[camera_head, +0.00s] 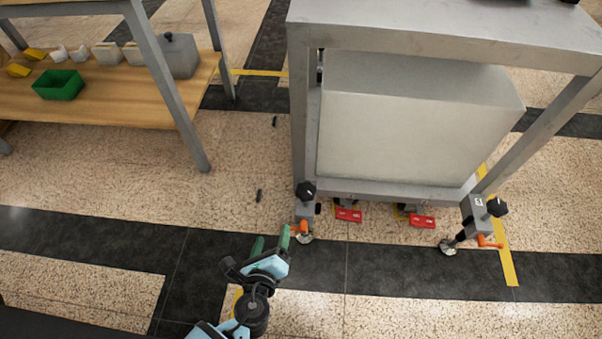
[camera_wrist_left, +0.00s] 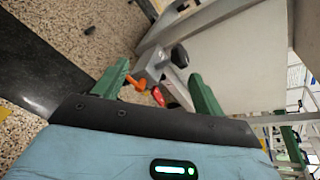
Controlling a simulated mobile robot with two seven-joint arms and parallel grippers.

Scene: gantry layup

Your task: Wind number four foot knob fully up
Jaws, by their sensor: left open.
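A levelling foot with a black knob (camera_head: 306,189) stands at the near left corner of the grey frame (camera_head: 400,195). Its bracket has an orange lever (camera_head: 300,228) low down, and a round foot pad (camera_head: 304,239) is at the floor. A second foot with a black knob (camera_head: 496,207) is at the near right corner; I cannot read its label for certain. My left gripper (camera_head: 272,242) is open and empty, just left of and short of the left foot. In the left wrist view, the black knob (camera_wrist_left: 180,55) and orange lever (camera_wrist_left: 136,83) show beyond and between the green fingers.
Two red pedals (camera_head: 348,215) (camera_head: 422,221) sit under the frame between the feet. A wooden-shelved bench (camera_head: 120,108) with a green bin (camera_head: 59,85) stands at the left. The floor left of the frame is mostly clear.

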